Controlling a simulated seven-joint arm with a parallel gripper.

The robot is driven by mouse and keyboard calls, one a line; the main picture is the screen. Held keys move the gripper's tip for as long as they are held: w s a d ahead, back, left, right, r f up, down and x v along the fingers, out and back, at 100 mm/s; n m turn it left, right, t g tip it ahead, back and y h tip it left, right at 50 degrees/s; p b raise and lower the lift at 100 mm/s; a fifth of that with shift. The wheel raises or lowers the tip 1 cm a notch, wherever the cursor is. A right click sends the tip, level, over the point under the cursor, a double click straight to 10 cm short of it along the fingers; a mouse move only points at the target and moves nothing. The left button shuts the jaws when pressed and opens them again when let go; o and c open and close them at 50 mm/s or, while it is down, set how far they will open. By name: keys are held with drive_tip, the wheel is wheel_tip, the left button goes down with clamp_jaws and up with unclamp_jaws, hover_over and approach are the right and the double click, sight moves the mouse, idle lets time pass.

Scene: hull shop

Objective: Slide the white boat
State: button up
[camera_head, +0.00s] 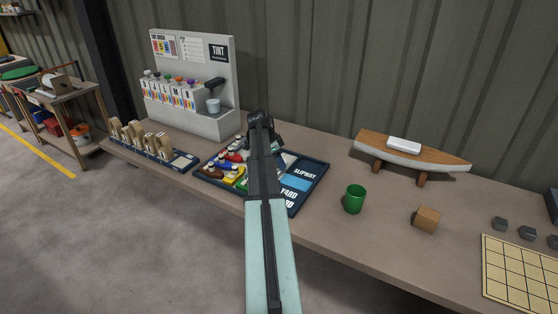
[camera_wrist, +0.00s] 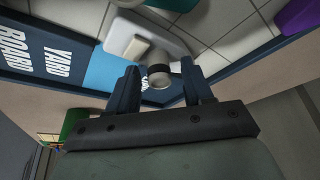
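In the wrist view the white boat (camera_wrist: 172,38) lies on the yard board (camera_wrist: 88,20), with a cream block and a round funnel with a black band on its deck. My gripper (camera_wrist: 160,88) is open. Its dark fingers stand one on each side of the funnel, with visible gaps. I cannot tell how far the fingertips are above the deck. In the head view my arm covers the middle of the yard board (camera_head: 319,176), and the white boat cannot be made out clearly. The board's blue slipway patch (camera_head: 295,182) shows to the right of the arm.
Other coloured boats, such as a yellow one (camera_head: 229,171), crowd the board's left part. A purple piece (camera_wrist: 297,14) shows in the wrist view. A green cup (camera_head: 355,199), a wooden block (camera_head: 427,219) and a model boat on stands (camera_head: 440,158) are to the right. A tint station (camera_head: 190,115) stands behind left.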

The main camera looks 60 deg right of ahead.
clamp_jaws()
idle(0.4)
drive_tip(key=d, duration=0.6)
drive_tip(key=shift+d+r, duration=0.1)
drive_tip(key=shift+d, duration=0.25)
unclamp_jaws()
drive_tip(key=v, duration=1.3)
drive_tip(key=shift+w+a+r, duration=0.1)
drive_tip(key=shift+w+r, duration=0.05)
drive_tip(key=shift+r, duration=0.2)
